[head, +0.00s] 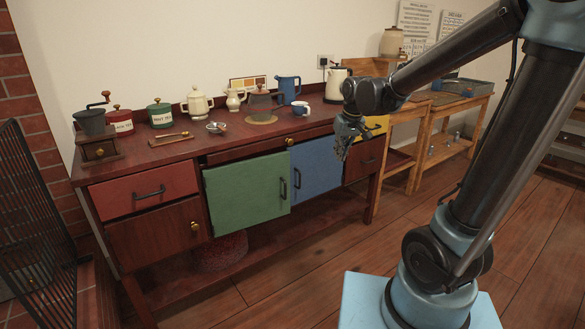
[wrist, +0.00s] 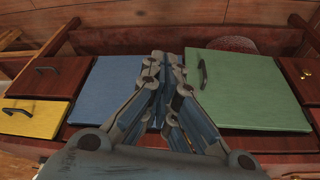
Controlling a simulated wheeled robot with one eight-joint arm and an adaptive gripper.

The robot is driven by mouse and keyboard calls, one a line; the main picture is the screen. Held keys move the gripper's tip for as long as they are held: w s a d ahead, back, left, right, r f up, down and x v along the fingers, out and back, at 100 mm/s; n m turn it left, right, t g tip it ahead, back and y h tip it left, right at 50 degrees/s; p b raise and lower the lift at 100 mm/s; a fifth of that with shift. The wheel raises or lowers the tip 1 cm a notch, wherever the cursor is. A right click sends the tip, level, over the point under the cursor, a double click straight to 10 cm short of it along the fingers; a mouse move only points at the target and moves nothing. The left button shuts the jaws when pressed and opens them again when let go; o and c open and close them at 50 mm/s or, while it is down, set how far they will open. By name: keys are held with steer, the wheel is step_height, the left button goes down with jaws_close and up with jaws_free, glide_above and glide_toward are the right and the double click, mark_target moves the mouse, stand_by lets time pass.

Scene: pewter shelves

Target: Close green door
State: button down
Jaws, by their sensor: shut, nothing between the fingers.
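The green door (head: 246,190) is a flat panel on the front of the dark red-brown cabinet, with a black handle (head: 283,188) near its right edge. It appears slightly ajar, with a dark gap above its top edge. In the wrist view, seen upside down, the green door (wrist: 245,90) is at the right, its handle (wrist: 203,72) toward the middle. My gripper (head: 342,152) is shut and empty, in front of the cabinet to the right of the green door, near the blue door (head: 317,165). In the wrist view my gripper (wrist: 165,62) points between the two doors, apart from the green handle.
A red drawer (head: 145,192) and a brown door (head: 157,235) are left of the green door. Pots, jugs and a coffee grinder (head: 94,135) stand on the cabinet top. A black metal screen (head: 38,220) is at far left. The wooden floor (head: 300,285) in front is clear.

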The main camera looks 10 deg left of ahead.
steer(key=w+a+f+n+y, duration=0.1)
steer(key=w+a+f+n, duration=0.15)
steer(key=a, duration=1.15)
steer(key=w+a+f, duration=0.5)
steer(key=f, duration=0.4)
steer(key=shift+w+f, duration=0.15)
steer(key=shift+w, duration=0.2)
steer(key=shift+a+m, duration=0.15)
steer(key=shift+m, duration=0.1)
